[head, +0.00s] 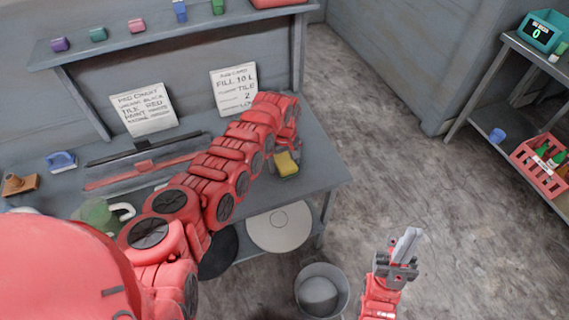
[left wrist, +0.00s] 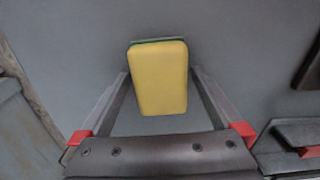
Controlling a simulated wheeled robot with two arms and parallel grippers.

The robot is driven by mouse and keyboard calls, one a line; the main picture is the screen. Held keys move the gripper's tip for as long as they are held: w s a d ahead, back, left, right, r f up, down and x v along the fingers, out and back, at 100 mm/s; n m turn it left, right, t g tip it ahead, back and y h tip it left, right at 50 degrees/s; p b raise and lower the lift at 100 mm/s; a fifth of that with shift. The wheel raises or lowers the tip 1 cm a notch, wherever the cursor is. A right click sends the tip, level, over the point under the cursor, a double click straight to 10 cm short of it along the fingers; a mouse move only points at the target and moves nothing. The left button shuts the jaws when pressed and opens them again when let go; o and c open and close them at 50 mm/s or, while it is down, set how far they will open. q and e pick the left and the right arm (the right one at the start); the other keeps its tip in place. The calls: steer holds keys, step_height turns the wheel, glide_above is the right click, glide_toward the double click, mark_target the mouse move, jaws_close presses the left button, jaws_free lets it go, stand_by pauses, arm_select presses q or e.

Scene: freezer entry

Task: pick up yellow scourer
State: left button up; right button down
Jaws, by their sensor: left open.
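The yellow scourer (head: 286,164) lies on the grey workbench (head: 318,172) near its right end. In the left wrist view the scourer (left wrist: 159,80) shows a yellow face with a thin dark green edge at the top. My left gripper (head: 291,150) is right at the scourer, largely hidden by its own arm in the head view. In the left wrist view its open fingers (left wrist: 160,90) stand on either side of the scourer, with a small gap on each side. My right gripper (head: 406,245) is over the floor at the lower right, away from the bench; its finger gap is unclear.
A shelf (head: 200,32) with small coloured blocks runs above the bench. Two written notes (head: 233,90) lean at the back. A grey bucket (head: 321,290) stands below the bench front. A rack (head: 520,125) with a red bottle crate (head: 541,160) is at right. The floor between is clear.

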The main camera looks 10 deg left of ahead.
mark_target(286, 162)
arm_select(q)
steer(key=c, duration=1.3)
steer(key=shift+o, duration=0.2)
steer(key=shift+r, duration=0.1)
steer(key=shift+r, duration=0.75)
steer(key=shift+s+d+r+b, duration=0.1)
steer(key=shift+r+b, duration=0.2)
steer(key=shift+r, duration=0.15)
steer(key=shift+s+d+r+b, duration=0.1)
steer(key=shift+r+b, duration=0.2)
steer(key=shift+r, duration=0.1)
steer(key=s, duration=0.1)
steer(key=s+d, duration=0.1)
steer(key=s, duration=0.1)
steer(key=s+d+b, duration=0.1)
steer(key=shift+s+d+r, duration=0.2)
steer(key=shift+s, duration=0.1)
steer(key=s+d+r+p, duration=0.1)
steer(key=s+d, duration=0.3)
steer(key=s, duration=0.5)
steer(key=shift+d+r+p, duration=0.15)
steer(key=shift+d+p, duration=0.25)
steer(key=shift+p, duration=0.15)
